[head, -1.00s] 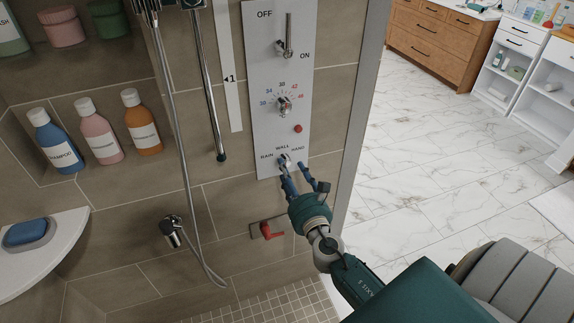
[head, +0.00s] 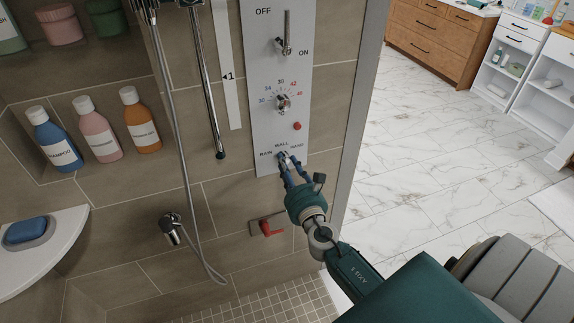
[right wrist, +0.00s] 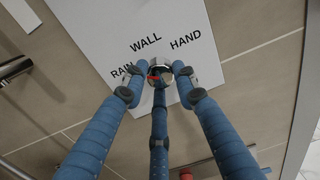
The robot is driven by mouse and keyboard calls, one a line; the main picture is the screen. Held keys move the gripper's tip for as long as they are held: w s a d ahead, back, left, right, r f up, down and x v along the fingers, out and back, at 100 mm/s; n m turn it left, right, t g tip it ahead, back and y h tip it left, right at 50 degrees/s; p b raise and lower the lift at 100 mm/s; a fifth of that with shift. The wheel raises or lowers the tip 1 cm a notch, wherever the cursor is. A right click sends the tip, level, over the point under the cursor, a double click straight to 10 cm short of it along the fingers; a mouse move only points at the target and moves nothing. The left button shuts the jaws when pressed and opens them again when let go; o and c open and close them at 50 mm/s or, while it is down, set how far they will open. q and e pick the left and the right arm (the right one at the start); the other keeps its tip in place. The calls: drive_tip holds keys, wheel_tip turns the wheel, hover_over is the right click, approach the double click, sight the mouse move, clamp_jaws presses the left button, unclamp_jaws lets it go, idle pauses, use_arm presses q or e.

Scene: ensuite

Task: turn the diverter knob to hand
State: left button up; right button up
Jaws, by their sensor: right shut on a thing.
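The diverter knob (right wrist: 160,66) is a small metal knob low on the white control panel (head: 266,110), among the labels RAIN, WALL and HAND. In the right wrist view a red mark shows on the knob's left part, on the RAIN side. The fingers of my right gripper (head: 287,160) are closed around the knob and hide most of it in the head view. The right wrist view shows the three blue fingers (right wrist: 158,80) meeting at the knob. My left gripper is not in view.
Above the knob are a red button (head: 297,126), a temperature dial (head: 282,101) and an ON/OFF lever (head: 287,33). A red lever (head: 268,228) sits below the panel. A shower hose (head: 180,150) hangs to the left, near bottles (head: 98,132) in a niche.

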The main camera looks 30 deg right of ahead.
drive_tip(key=shift+r+m, duration=0.2)
drive_tip(key=shift+m, duration=0.1)
drive_tip(key=m+b, duration=0.1)
drive_tip(key=m, duration=0.4)
drive_tip(key=shift+d+r+m, duration=0.1)
drive_tip(key=shift+d+m, duration=0.05)
drive_tip(key=shift+m, duration=0.15)
drive_tip(key=m, duration=1.1)
drive_tip(key=shift+d+y, duration=0.15)
drive_tip(key=shift+y, duration=0.25)
drive_tip(key=m, duration=0.3)
drive_tip(key=shift+m+p, duration=0.3)
drive_tip(key=shift+m, duration=1.2)
drive_tip(key=shift+f, duration=0.2)
drive_tip(key=o, duration=1.1)
drive_tip(key=shift+s+f, duration=0.1)
